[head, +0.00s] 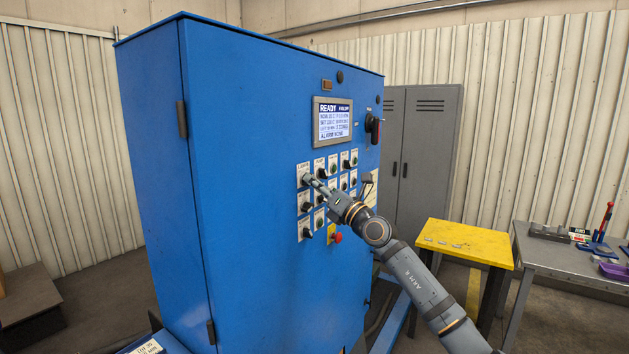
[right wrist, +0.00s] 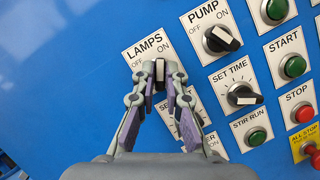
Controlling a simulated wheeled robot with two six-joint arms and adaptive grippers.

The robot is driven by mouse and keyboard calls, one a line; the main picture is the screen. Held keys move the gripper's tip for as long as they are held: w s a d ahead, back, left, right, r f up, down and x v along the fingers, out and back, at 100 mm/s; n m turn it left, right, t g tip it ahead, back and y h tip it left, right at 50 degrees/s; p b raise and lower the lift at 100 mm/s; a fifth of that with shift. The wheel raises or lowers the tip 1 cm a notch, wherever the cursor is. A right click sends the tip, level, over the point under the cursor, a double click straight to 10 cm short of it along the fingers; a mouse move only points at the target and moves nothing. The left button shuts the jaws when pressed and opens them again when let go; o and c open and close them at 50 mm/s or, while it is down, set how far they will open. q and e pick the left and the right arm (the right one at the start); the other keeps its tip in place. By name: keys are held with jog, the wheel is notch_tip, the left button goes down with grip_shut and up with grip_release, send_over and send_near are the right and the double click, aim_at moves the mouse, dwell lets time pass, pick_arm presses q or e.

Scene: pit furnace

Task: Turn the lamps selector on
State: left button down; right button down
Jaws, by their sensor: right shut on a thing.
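The lamps selector (right wrist: 160,70) is a dark knob with a pale stripe on a white plate marked LAMPS, OFF and ON. It sits at the top left of the control group on the blue cabinet (head: 250,190). My right gripper (head: 309,179) reaches it from the lower right. In the right wrist view the fingertips (right wrist: 160,75) are closed on both sides of the knob. The fingers hide most of it, and its stripe runs about upright in that picture, between the OFF and ON marks. My left gripper is not in view.
The pump selector (right wrist: 222,39) and set time selector (right wrist: 242,95) are close to the right. A red all-stop button (head: 336,237) sits low on the panel. The display (head: 332,122) reads READY. A yellow table (head: 465,240) and grey bench (head: 560,257) stand at right.

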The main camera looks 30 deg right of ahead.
jog(key=c, duration=1.4)
grip_release()
notch_tip(320, 180, up, 10)
